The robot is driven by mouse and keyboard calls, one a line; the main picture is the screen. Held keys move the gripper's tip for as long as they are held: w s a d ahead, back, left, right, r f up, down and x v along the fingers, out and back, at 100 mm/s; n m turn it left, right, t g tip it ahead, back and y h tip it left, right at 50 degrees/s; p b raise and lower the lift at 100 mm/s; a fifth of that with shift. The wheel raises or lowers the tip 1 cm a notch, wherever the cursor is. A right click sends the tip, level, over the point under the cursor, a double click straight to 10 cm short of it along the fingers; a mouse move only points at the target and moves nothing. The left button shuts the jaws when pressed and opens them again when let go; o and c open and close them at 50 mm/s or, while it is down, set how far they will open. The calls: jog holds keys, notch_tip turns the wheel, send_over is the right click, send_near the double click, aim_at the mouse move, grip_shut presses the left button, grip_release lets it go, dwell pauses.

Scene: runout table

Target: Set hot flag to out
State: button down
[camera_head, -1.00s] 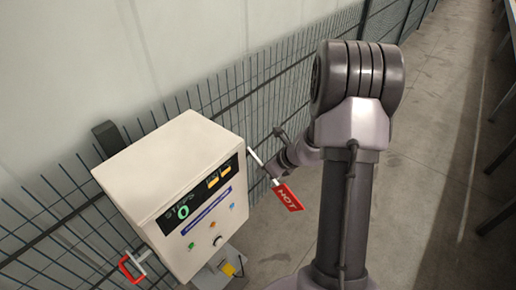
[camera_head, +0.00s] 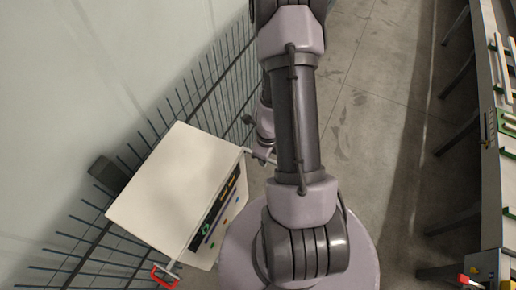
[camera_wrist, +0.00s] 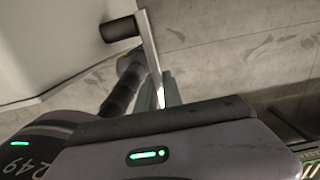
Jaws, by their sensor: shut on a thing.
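The control cabinet (camera_head: 165,175) stands at the left by the mesh fence. A pale flag rod (camera_head: 246,150) sticks out from its right side, and my gripper (camera_head: 264,157) is at this rod, shut on the hot flag's arm as far as I can tell. The red HOT plate is not visible now in either view. In the wrist view the grey flag arm (camera_wrist: 149,45) runs from a black round pivot (camera_wrist: 120,28) down behind my dark gripper body.
The mesh fence (camera_head: 215,95) runs behind the cabinet. Open concrete floor (camera_head: 385,120) lies to the right, with a conveyor or table (camera_head: 492,150) along the right edge.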

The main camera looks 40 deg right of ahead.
dwell(0.4)
jog(key=c, duration=1.5)
grip_release()
jog(key=shift+r, duration=0.15)
